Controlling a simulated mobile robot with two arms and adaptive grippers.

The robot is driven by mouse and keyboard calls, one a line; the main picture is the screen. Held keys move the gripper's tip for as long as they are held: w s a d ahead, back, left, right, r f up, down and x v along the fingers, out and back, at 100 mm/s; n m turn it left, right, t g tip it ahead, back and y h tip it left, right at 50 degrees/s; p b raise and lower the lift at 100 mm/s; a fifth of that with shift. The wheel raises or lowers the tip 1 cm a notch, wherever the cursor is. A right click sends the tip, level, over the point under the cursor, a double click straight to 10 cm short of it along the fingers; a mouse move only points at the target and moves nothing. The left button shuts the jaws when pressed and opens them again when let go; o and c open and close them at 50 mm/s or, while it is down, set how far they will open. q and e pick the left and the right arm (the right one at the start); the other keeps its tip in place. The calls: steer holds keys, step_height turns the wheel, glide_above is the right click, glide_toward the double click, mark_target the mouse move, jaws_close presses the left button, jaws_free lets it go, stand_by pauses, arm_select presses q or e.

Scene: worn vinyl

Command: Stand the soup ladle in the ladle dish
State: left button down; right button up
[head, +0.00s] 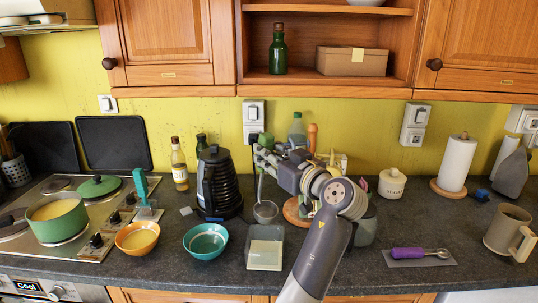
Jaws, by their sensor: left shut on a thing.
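My left gripper (262,153) is shut on the upper part of the soup ladle (261,185), left of my arm's wrist. The ladle's thin grey handle runs down, nearly upright, to a small round grey shape (265,211) above or on the counter. I cannot tell whether that shape is the ladle's bowl, the ladle dish, or one within the other. A square grey tray with a pale inside (265,252) lies just in front and could also be the dish. My right gripper is not in view.
A black kettle (215,185) and a teal bowl (206,241) stand left of the ladle. An orange bowl (137,238) is farther left. Bottles stand behind. A purple-handled scoop (408,253) lies on a mat at right. Shelves overhang the back.

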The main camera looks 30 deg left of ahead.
mark_target(264, 171)
arm_select(q)
step_height(264, 171, down, 6)
steer(key=b, duration=0.5)
steer(key=shift+r, duration=0.1)
step_height(264, 171, down, 4)
steer(key=b, duration=0.4)
steer(key=shift+f+b, duration=1)
steer(key=shift+f, duration=0.25)
